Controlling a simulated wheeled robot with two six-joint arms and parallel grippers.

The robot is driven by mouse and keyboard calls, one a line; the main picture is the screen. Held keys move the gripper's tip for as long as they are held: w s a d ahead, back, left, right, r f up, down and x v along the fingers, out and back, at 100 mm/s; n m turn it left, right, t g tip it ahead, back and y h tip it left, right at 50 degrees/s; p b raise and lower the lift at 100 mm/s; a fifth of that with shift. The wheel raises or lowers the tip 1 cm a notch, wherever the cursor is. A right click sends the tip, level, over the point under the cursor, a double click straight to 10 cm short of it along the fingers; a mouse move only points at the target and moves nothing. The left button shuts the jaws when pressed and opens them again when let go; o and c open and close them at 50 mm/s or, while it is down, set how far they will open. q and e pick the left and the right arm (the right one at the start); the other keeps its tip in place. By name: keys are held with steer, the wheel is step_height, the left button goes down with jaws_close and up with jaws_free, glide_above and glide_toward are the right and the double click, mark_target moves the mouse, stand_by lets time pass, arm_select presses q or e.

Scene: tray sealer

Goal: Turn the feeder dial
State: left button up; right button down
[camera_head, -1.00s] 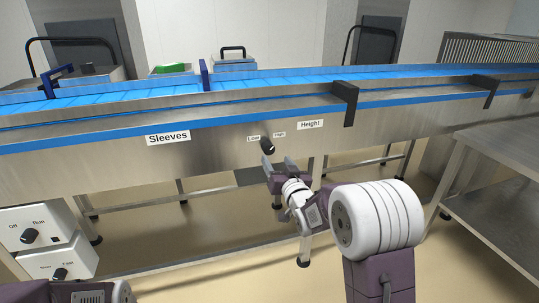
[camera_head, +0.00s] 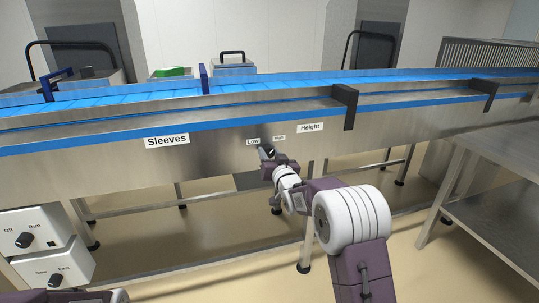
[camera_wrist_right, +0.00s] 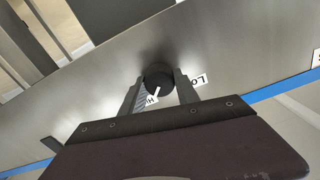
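No dial carries a readable "feeder" label. A black round dial (camera_head: 268,151) sits on the steel conveyor side, below the "Low" and "High" labels and left of the "Height" label. In the right wrist view this dial (camera_wrist_right: 158,78) shows a white pointer line on the side of the "Hi…" label. My right gripper (camera_head: 267,156) is at this dial. In the wrist view its two fingers (camera_wrist_right: 159,80) stand on either side of the dial, spread, with little gap; firm contact cannot be made out. My left gripper is not in view; only part of that arm shows at bottom left.
Two white control boxes at lower left carry black knobs, one marked "Off" and "Run" (camera_head: 25,240), the other (camera_head: 56,280) with small labels. The blue conveyor belt (camera_head: 270,86) runs above. A "Sleeves" label (camera_head: 167,141) is left. A steel table (camera_head: 490,190) stands right.

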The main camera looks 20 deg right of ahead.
steer(key=shift+n, duration=0.3)
steer(key=n+b, duration=0.1)
steer(key=n, duration=0.3)
steer(key=shift+f+b, duration=0.1)
steer(key=shift+b, duration=0.2)
steer(key=n+b, duration=0.1)
steer(key=n, duration=0.3)
steer(key=shift+b, duration=0.35)
steer(key=n+b, duration=0.2)
steer(key=n, duration=0.3)
steer(key=shift+a+f+n, duration=0.1)
steer(key=shift+n, duration=0.3)
steer(key=shift+n+b, duration=0.95)
steer(key=shift+n, duration=0.95)
steer(key=c, duration=0.9)
jaws_free()
